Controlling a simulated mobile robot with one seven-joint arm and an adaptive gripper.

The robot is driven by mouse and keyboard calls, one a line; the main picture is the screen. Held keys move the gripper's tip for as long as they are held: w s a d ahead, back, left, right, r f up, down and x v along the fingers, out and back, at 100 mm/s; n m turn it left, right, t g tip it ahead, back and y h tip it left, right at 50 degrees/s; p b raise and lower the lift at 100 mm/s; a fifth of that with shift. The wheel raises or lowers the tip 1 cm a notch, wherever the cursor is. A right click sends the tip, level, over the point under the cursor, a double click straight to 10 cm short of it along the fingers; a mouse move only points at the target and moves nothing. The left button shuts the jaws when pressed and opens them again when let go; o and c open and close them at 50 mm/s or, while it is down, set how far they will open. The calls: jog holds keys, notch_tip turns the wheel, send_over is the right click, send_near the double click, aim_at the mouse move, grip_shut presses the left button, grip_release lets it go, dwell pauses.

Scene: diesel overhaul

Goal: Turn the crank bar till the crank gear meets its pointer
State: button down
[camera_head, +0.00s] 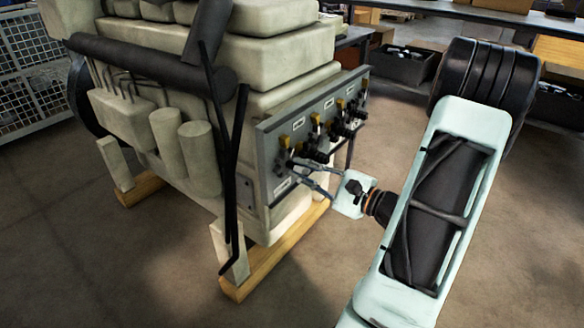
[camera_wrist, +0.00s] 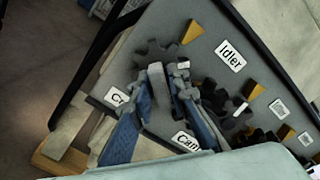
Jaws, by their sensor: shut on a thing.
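The grey gear panel (camera_wrist: 205,75) carries several dark toothed gears, yellow pointers and white labels. The crank gear (camera_wrist: 158,52) is the dark gear at the upper left in the wrist view. Its yellow pointer (camera_wrist: 190,32) lies to its upper right, apart from the teeth I can see. The crank bar (camera_wrist: 156,76) shows as a short grey piece at my fingertips. My gripper (camera_wrist: 169,86) is shut on it, its blue fingers hiding much of the gear's lower side. In the head view my gripper (camera_head: 299,172) reaches the panel's left part.
The Idler label (camera_wrist: 230,55), a second dark gear (camera_wrist: 225,102) and another yellow pointer (camera_wrist: 253,91) lie right of my fingers. The pale engine (camera_head: 190,110) stands on wooden beams (camera_head: 275,262). Floor is clear in front of it.

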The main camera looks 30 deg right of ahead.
jog(key=n, duration=0.3)
jog(key=shift+n, duration=0.3)
jog(key=n, duration=0.3)
jog(key=c, duration=2)
grip_release()
jog(key=shift+o, duration=0.2)
jog(key=shift+v, duration=3.5)
